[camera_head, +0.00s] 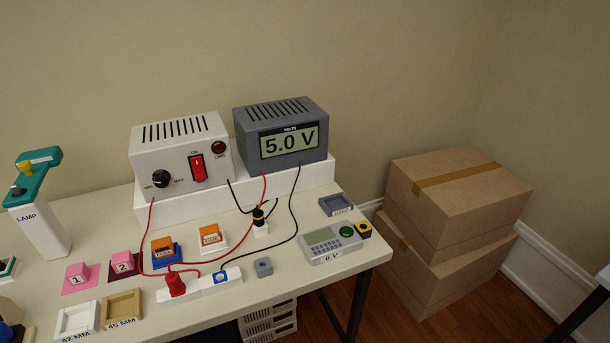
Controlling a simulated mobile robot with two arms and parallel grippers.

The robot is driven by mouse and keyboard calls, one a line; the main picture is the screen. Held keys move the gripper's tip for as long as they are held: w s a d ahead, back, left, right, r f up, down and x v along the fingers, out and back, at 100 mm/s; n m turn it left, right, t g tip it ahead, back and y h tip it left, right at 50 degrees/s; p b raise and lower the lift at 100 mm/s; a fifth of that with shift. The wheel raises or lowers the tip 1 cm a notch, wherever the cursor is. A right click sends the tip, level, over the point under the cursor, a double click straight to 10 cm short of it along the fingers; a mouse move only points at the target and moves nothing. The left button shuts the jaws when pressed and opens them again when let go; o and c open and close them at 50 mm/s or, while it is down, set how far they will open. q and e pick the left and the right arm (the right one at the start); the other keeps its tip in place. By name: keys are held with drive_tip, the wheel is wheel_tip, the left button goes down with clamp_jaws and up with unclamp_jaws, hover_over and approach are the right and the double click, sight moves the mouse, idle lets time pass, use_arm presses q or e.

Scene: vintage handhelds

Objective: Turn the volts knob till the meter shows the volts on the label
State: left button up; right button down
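The volts knob (160,180) is a black dial on the front of the white power supply (222,158), at the left. The grey meter (240,142) stands to the right of the power supply and its screen (289,142) reads 5.0 V. The label (332,258) on the front edge of the handheld device (319,243) reads 6 V. Neither of my grippers shows in the head view, and nothing touches the knob.
A red switch (198,167) and red lamp (218,147) sit beside the knob. Red and black leads cross the table to a white strip (200,286). A teal-topped lamp (41,225) stands at the left. Cardboard boxes (450,204) are stacked at the right.

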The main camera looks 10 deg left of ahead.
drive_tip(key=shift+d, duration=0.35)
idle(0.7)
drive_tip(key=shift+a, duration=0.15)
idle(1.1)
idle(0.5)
